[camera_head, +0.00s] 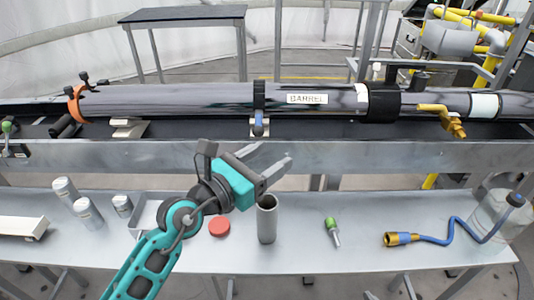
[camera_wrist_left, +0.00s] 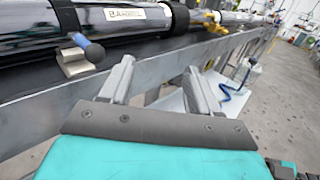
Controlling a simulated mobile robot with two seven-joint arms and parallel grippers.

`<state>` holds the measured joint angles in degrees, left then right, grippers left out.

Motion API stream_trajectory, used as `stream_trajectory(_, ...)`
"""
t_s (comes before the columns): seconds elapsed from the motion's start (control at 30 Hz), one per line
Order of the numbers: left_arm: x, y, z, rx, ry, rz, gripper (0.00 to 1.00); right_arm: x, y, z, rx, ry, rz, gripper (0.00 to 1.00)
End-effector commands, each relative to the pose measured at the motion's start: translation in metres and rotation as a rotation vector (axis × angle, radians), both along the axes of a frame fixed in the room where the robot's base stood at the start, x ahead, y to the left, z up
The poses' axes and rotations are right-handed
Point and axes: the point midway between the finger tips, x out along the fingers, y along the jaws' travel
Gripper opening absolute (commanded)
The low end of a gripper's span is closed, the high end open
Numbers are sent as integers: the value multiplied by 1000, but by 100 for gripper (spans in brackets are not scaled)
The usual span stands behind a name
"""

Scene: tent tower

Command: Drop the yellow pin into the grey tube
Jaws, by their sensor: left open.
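My left gripper (camera_head: 276,153) is open in the head view, above and a little behind the mouth of the upright grey tube (camera_head: 267,222). The tube stands on the metal bench, its dark opening facing up. In the left wrist view the two fingers (camera_wrist_left: 155,84) are spread apart with nothing between them. I cannot make out a yellow pin in either view. A small pin-like piece with a green head and metal shank (camera_head: 333,231) lies on the bench right of the tube. The inside of the tube is hidden. My right gripper is not in view.
A red disc (camera_head: 219,226) and grey cylinders (camera_head: 88,214) are left of the tube. A brass fitting (camera_head: 398,239) with a blue hose and a clear bottle (camera_head: 492,215) are at right. The long black barrel (camera_head: 200,99) lies behind on a metal rail.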

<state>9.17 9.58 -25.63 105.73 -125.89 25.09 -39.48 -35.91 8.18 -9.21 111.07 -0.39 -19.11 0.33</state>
Motion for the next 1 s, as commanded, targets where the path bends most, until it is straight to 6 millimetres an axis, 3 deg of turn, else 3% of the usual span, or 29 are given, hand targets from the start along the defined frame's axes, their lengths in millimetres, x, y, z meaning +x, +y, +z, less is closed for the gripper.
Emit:
stream_trajectory(0.27, -5, 3, -2, -82, 54, 1, 62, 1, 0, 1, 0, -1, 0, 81)
stream_trajectory(0.37, -13, 10, -6, -258, 164, 10, 62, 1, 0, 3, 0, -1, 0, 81)
stream_trajectory(0.57, -30, 46, -23, -799, 502, 87, 62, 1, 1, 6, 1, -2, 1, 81)
stream_trajectory(0.77, -48, 96, -64, -1356, 840, 239, 62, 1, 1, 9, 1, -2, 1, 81)
stream_trajectory(1.0, -92, 150, -141, -2020, 1198, 514, 62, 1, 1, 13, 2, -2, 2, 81)
